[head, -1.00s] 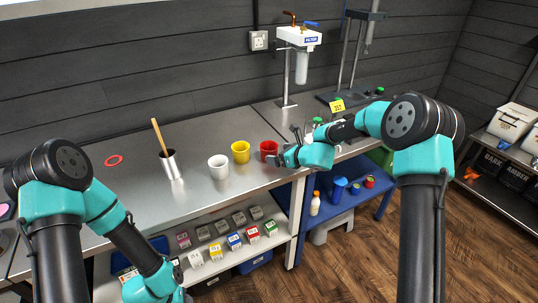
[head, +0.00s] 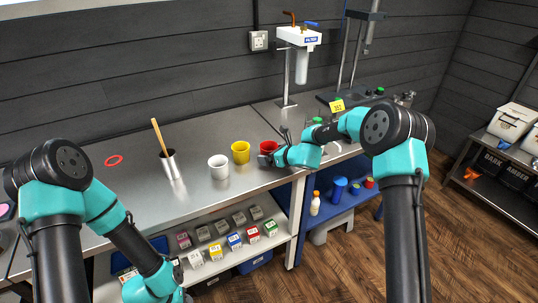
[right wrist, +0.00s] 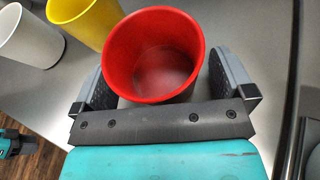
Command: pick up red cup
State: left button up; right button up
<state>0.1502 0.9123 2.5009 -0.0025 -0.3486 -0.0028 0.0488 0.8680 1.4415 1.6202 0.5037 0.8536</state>
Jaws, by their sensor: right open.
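The red cup (head: 268,146) stands upright on the steel bench near its front edge, at the right end of a row of cups. My right gripper (head: 270,158) is at the cup and hides its lower part in the head view. In the right wrist view the red cup (right wrist: 153,57) sits between the two open fingers of my right gripper (right wrist: 163,80), one on each side, and its empty inside shows.
A yellow cup (head: 240,152) stands just left of the red cup, then a white cup (head: 218,167) and a metal pot (head: 171,165) with a wooden stick. A red ring (head: 114,160) lies farther left. A filter unit (head: 300,40) is behind.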

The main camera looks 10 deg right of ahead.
aim_at(262, 146)
jog(key=c, duration=1)
jog(key=shift+r, duration=0.3)
jog(key=shift+c, duration=0.2)
jog(key=shift+r, duration=1.35)
jog(key=shift+s+r, duration=0.15)
jog(key=shift+r, duration=0.05)
jog(key=s+a+r, duration=0.1)
jog(key=s+a, duration=0.1)
jog(key=s, duration=1.3)
jog(key=shift+s+a+r, duration=0.15)
jog(key=shift+s+a, duration=0.05)
jog(key=shift+a, duration=0.05)
dwell(0.7)
